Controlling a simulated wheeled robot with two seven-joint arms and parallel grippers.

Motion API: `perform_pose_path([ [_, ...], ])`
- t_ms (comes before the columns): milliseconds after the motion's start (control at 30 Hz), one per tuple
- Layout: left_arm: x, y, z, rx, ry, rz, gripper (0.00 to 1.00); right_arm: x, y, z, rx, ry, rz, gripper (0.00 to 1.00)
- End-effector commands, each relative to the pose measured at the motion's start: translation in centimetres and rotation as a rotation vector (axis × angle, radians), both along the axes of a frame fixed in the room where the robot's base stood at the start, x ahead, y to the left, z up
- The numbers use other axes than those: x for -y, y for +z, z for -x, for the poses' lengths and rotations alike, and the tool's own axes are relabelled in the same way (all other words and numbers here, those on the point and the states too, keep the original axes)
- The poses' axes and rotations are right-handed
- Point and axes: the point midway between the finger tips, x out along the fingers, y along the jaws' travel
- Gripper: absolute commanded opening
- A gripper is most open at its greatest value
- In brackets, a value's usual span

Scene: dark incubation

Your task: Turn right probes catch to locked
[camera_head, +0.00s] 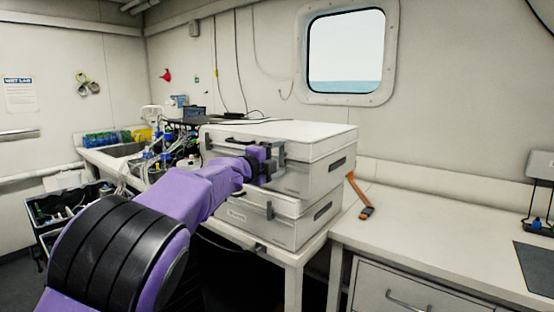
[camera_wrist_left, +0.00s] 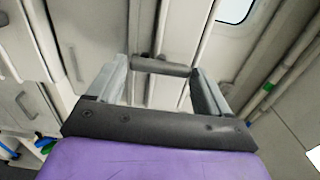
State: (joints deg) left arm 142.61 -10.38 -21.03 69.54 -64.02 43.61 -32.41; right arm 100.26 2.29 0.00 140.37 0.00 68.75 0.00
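Two white cases are stacked on the bench corner. The upper case (camera_head: 322,150) has dark handles and a front catch near its right corner, largely hidden behind my left gripper. The lower case (camera_head: 292,226) has a similar grey catch (camera_head: 270,210) on its front. My left gripper (camera_head: 276,162) is at the upper case's front right, near that hidden catch. In the left wrist view its two grey fingers (camera_wrist_left: 160,80) stand apart. A dark bar (camera_wrist_left: 160,66) shows between their tips; I cannot tell whether they touch it. My right gripper is out of view.
A counter (camera_head: 440,235) with a drawer runs to the right and is mostly clear. A sink (camera_head: 125,149), bottles and cables crowd the left bench. A dark cart (camera_head: 65,205) stands at the left.

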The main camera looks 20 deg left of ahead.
Motion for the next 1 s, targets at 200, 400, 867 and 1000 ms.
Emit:
perform_pose_path([
  [200, 0.0, 0.0, 0.0, -0.001, 0.0, 0.002, 1.0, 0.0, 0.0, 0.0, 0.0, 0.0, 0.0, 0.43],
  [400, -0.5, -0.3, 1.4, 0.001, 0.001, 0.0, 1.0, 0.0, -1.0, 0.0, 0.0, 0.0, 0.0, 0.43],
  [867, -3.5, -0.1, 9.7, 0.0, 0.0, 0.001, 1.0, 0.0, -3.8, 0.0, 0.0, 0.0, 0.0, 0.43],
  [1000, -3.6, -0.1, 9.9, -0.002, 0.0, 0.002, 1.0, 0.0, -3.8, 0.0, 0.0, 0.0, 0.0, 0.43],
])
